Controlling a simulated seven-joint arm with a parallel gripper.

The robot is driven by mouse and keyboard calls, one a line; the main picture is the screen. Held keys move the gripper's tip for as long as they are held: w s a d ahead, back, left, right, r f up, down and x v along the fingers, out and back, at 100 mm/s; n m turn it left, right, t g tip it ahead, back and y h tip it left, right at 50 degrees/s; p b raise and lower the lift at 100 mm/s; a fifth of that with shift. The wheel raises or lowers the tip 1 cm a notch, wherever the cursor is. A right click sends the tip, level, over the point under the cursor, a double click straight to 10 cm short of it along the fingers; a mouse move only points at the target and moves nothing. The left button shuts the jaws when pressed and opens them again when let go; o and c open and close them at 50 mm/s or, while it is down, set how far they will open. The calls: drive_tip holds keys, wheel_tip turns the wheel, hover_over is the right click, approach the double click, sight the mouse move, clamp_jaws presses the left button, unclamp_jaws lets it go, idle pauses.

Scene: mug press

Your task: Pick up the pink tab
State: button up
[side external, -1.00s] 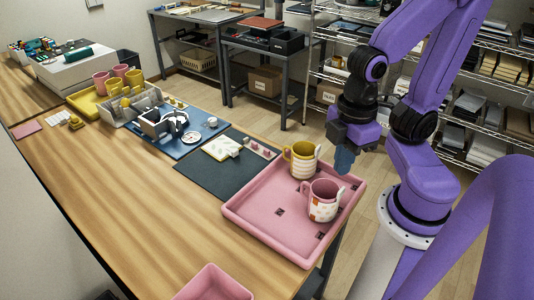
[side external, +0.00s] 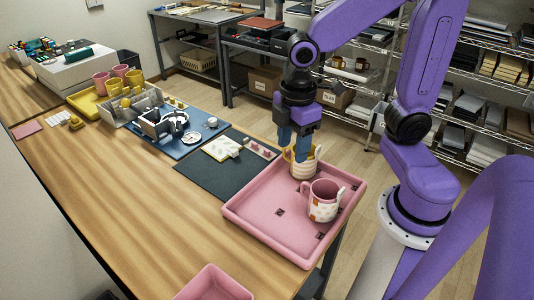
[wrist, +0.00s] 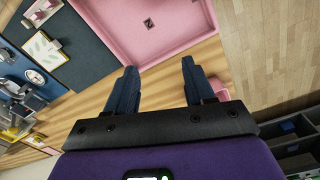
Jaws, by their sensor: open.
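Small pink tabs (side external: 266,153) sit on a light holder at the far edge of the dark mat in the side view. Pink pieces on that holder (wrist: 44,12) also show at the top left of the wrist view. My gripper (side external: 293,152) is open and points down in front of the yellow-handled mug (side external: 300,170), partly hiding it. In the wrist view my gripper (wrist: 158,66) has its two fingers apart with nothing between them. The tabs lie to the left of my gripper in the side view, clear of the fingers.
A pink tray (side external: 255,213) holds the yellow-handled mug and a pink-and-white mug (side external: 323,204). The dark mat (side external: 222,174) and a white patterned card (side external: 221,149) lie left of it. A pink bin (side external: 214,284) stands at the front. The wooden table's middle is clear.

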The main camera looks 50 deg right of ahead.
drive_tip(key=w+d+f+n, duration=0.1)
drive_tip(key=w+d, duration=0.2)
drive_tip(key=w, duration=0.4)
drive_tip(key=w+d+f+n, duration=0.1)
drive_tip(key=w+d, duration=0.2)
drive_tip(key=w, duration=0.4)
drive_tip(key=n, duration=0.1)
hover_over(267, 150)
drive_tip(key=a, duration=0.1)
wheel_tip(267, 150, down, 16)
drive_tip(key=shift+s+r, duration=0.1)
drive_tip(key=shift+s, duration=0.05)
drive_tip(key=shift+d+f, duration=0.25)
drive_tip(key=shift+f, duration=1.1)
drive_tip(key=shift+d+f, duration=0.2)
drive_tip(key=shift+f, duration=1.1)
drive_tip(key=c, duration=0.9)
